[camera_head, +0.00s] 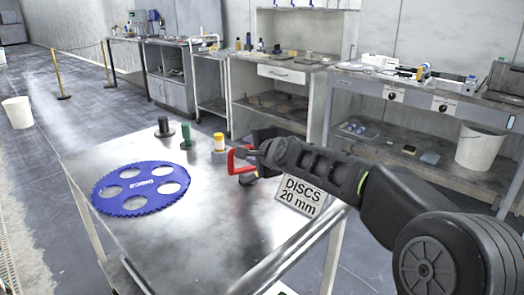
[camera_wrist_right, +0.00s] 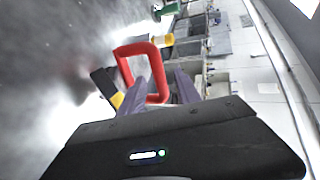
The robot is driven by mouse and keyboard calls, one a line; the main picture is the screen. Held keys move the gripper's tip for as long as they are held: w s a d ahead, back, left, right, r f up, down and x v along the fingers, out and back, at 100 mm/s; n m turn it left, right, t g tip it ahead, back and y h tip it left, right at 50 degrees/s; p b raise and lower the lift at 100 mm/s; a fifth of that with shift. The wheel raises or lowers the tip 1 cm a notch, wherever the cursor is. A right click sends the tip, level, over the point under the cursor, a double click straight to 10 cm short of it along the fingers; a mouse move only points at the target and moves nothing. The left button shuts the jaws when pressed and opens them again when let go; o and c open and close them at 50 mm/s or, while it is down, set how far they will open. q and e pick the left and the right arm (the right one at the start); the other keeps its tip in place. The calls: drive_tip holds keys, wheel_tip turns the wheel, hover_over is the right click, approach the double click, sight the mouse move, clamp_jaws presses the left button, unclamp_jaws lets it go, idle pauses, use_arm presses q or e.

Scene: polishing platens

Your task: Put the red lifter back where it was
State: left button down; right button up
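The red lifter (camera_head: 236,160) shows as a red rectangular loop at the right edge of the metal table. It also shows in the right wrist view (camera_wrist_right: 134,49), tilted. My right gripper (camera_head: 257,152) is at it, with its grey fingers (camera_wrist_right: 165,92) on either side of one bar of the loop, so it is shut on the lifter. A black piece with a yellow part (camera_wrist_right: 105,84) shows beside the loop; I cannot tell if it belongs to the lifter. Whether the lifter touches the table is hidden. My left gripper is not in view.
A black piece (camera_head: 163,128), a green piece (camera_head: 186,137) and a yellow-topped piece (camera_head: 218,145) stand along the table's (camera_head: 190,235) far edge. A blue disc with holes (camera_head: 140,208) lies left. A "DISCS 20 mm" sign (camera_head: 299,195) is beside my arm. The table's near middle is clear.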

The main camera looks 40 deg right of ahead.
drive_tip(key=v, duration=0.9)
drive_tip(key=shift+s+r+p, duration=0.15)
drive_tip(key=shift+s+p, duration=0.15)
drive_tip(key=shift+p, duration=0.15)
